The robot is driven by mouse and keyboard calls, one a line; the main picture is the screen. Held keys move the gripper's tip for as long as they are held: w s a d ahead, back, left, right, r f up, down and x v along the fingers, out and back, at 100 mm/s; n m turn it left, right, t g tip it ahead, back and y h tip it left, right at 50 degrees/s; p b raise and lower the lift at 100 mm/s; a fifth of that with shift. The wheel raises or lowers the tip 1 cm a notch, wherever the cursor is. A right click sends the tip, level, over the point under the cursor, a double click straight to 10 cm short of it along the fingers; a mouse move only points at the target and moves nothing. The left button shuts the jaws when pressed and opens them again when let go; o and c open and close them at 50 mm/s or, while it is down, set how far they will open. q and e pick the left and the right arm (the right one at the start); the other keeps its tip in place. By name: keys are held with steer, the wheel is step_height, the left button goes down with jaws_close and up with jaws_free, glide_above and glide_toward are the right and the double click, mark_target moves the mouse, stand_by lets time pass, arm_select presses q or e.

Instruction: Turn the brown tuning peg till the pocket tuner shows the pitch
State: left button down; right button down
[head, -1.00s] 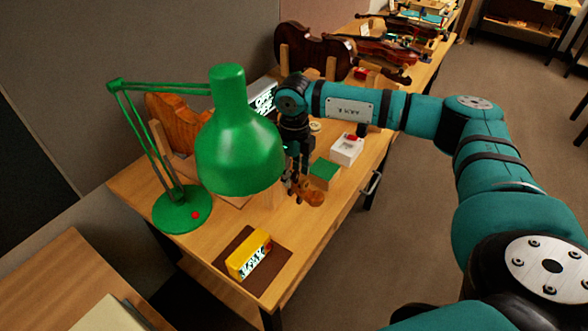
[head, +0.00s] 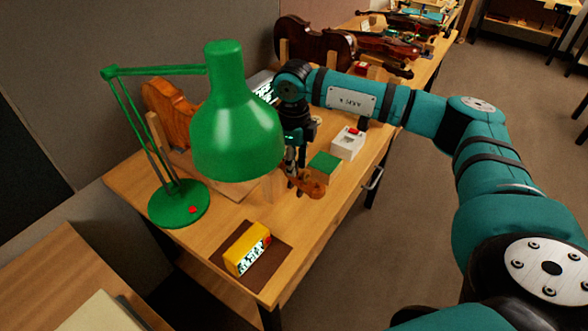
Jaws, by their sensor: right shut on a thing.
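My right gripper (head: 293,178) points down at the brown scroll (head: 313,188) of a violin, behind the right edge of the green lamp shade. It is shut at the pegbox; the brown tuning peg itself is too small and covered to make out. The violin's orange-brown body (head: 168,108) shows left of the lamp shade, and the shade hides most of the neck. The yellow pocket tuner (head: 246,244) stands on a dark brown mat (head: 268,272) near the front of the bench. Its lit display faces front right, but I cannot read it. My left gripper is out of view.
A green desk lamp (head: 235,130) stands close to the left of my right gripper. A green block (head: 324,165) and a white box with a red top part (head: 347,145) lie to the right. More violins (head: 385,50) lie farther back.

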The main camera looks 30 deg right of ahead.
steer(key=shift+r, duration=0.1)
steer(key=c, duration=1.1)
jaws_free()
step_height(320, 180, up, 12)
stand_by(0.7)
